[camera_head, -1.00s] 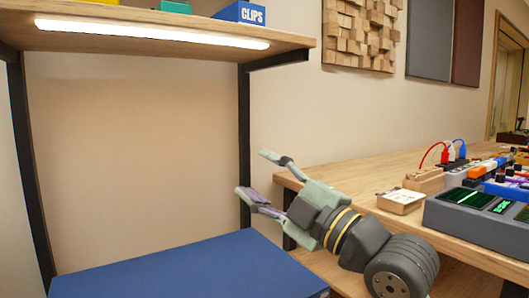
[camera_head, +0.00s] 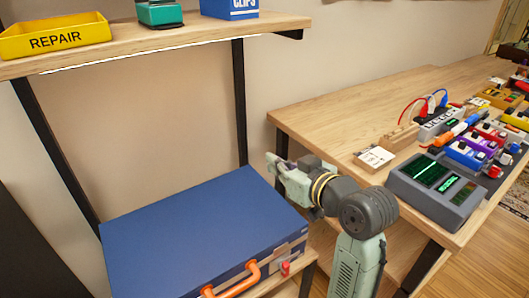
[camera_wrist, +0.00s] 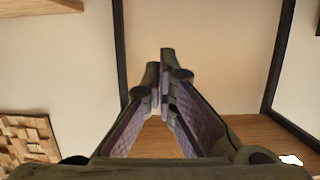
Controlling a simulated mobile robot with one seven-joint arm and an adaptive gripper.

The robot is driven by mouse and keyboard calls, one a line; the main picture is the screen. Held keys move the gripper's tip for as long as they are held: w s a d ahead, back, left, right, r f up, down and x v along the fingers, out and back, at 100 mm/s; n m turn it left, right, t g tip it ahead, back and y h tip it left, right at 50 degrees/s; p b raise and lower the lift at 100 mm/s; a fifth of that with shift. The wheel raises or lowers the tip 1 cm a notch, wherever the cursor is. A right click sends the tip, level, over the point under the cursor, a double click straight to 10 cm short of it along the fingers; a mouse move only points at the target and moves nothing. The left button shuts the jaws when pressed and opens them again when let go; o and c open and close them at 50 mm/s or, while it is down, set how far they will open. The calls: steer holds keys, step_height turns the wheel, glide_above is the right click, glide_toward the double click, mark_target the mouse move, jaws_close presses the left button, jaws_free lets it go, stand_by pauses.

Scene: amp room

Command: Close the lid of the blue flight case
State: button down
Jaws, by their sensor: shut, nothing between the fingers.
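The blue flight case (camera_head: 205,228) sits on a low wooden shelf of the rack in the head view. Its blue lid lies flat and looks down on the body. An orange handle (camera_head: 238,281) is on its front side, and a small red part (camera_head: 285,268) is near the front right corner. My gripper (camera_head: 274,163) is shut and empty, beside the case's back right part and at about lid height or a little above. I cannot tell if it touches the case. In the wrist view the fingertips (camera_wrist: 165,88) meet, and the case is not visible there.
The upper shelf (camera_head: 160,50) holds a yellow REPAIR bin (camera_head: 55,38), a green item (camera_head: 160,12) and a blue CLIPS box (camera_head: 229,8). To the right, a wooden bench (camera_head: 330,105) carries a grey device (camera_head: 437,188), pedals and cables. A black rack post (camera_head: 240,100) stands behind my gripper.

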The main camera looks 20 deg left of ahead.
steer(key=p+x, duration=0.2)
steer(key=x, duration=0.8)
steer(key=shift+s+d+f+p, duration=0.15)
steer(key=shift+s+d+f, duration=0.15)
steer(key=shift+f, duration=0.25)
steer(key=shift+s+d+f+p, duration=0.1)
steer(key=shift+s+d+f, duration=0.2)
steer(key=shift+f, duration=0.25)
steer(key=shift+s+d+f+p, duration=0.15)
steer(key=shift+s+d+f, duration=0.15)
steer(key=shift+f, duration=0.3)
